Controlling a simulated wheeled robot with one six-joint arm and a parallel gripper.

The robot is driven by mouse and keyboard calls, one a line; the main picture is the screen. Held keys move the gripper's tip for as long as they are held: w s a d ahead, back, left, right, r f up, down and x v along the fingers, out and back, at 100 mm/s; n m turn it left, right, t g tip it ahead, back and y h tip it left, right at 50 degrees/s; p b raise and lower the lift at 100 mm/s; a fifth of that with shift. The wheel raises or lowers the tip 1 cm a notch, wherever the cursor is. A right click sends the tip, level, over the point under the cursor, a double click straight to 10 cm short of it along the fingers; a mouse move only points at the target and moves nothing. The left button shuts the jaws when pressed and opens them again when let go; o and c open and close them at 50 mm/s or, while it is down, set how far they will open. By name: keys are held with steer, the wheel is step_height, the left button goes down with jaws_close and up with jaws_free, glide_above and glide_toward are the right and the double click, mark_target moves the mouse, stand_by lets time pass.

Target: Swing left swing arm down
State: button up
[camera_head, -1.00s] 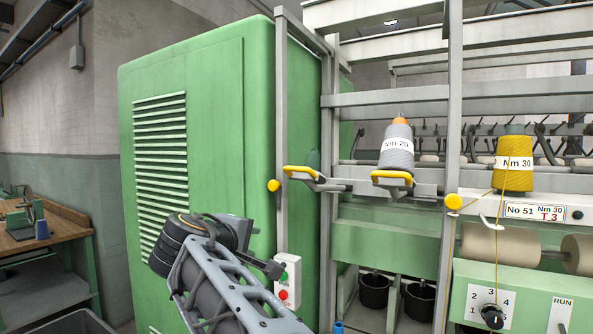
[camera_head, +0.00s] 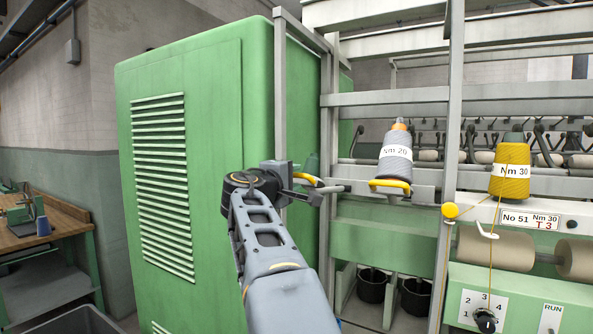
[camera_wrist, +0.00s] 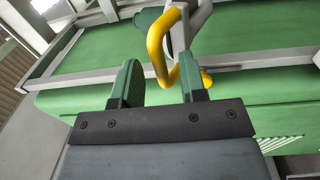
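The left swing arm (camera_head: 308,178) has a yellow handle and stands out from the machine frame, left of the grey cone marked Nm 20. In the head view my gripper (camera_head: 308,192) is right at it and partly hides it. In the wrist view the yellow handle (camera_wrist: 158,55) runs between the two green-padded fingers of my gripper (camera_wrist: 159,68). The fingers are apart, with gaps beside the handle. I cannot tell whether either finger touches it.
A second yellow-handled swing arm (camera_head: 391,185) sits under the grey cone (camera_head: 397,155). A yellow cone (camera_head: 511,168) stands further right. The green cabinet (camera_head: 215,120) is close on the left, and a grey upright post (camera_head: 450,130) stands to the right. Black cans (camera_head: 372,285) are below.

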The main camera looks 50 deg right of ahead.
steer(key=shift+p+x, duration=0.3)
steer(key=shift+x, duration=0.9)
steer(key=shift+c, duration=0.5)
jaws_close()
